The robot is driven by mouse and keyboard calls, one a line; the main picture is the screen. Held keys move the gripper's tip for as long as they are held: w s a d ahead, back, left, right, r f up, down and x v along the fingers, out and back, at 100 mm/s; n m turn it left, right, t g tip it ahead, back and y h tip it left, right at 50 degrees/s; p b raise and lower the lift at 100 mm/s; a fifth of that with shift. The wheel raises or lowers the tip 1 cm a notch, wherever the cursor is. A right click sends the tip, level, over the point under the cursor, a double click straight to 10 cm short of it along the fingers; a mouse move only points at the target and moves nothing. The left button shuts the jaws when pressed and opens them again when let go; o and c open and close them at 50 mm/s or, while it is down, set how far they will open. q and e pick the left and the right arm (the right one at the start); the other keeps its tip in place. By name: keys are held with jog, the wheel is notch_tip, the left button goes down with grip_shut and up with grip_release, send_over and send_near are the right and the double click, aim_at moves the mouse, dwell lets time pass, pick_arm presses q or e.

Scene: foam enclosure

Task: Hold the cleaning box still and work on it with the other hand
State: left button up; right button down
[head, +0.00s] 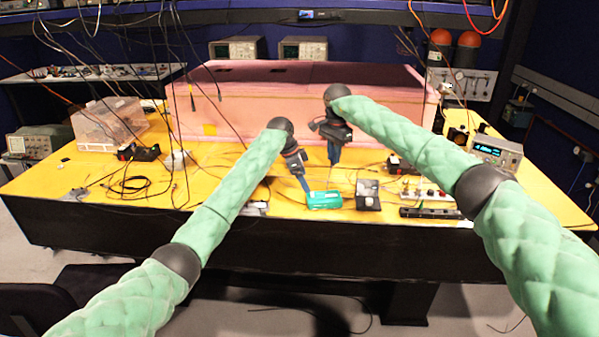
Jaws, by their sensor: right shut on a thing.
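The cleaning box, which I take to be the small teal box (324,200), lies on the yellow table near its front edge. My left gripper (307,190) points down at the box's left end, with its blue fingertips at or touching it. I cannot tell whether its jaws are open or shut. My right gripper (334,160) points down behind and slightly right of the box, apart from it. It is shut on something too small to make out.
A small black case (367,195) lies just right of the teal box. A power strip (430,212) and small connectors lie further right. A pink foam enclosure (300,105) stands behind. Loose cables (130,185) cover the yellow table's left part; several hang from above.

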aim_at(311, 193)
pick_arm(q)
jog(key=x, duration=0.9)
jog(key=c, duration=1.2)
jog(key=shift+o, duration=0.2)
pick_arm(e)
jog(key=f, duration=0.6)
jog(key=shift+a, duration=0.2)
jog(key=shift+r, duration=0.1)
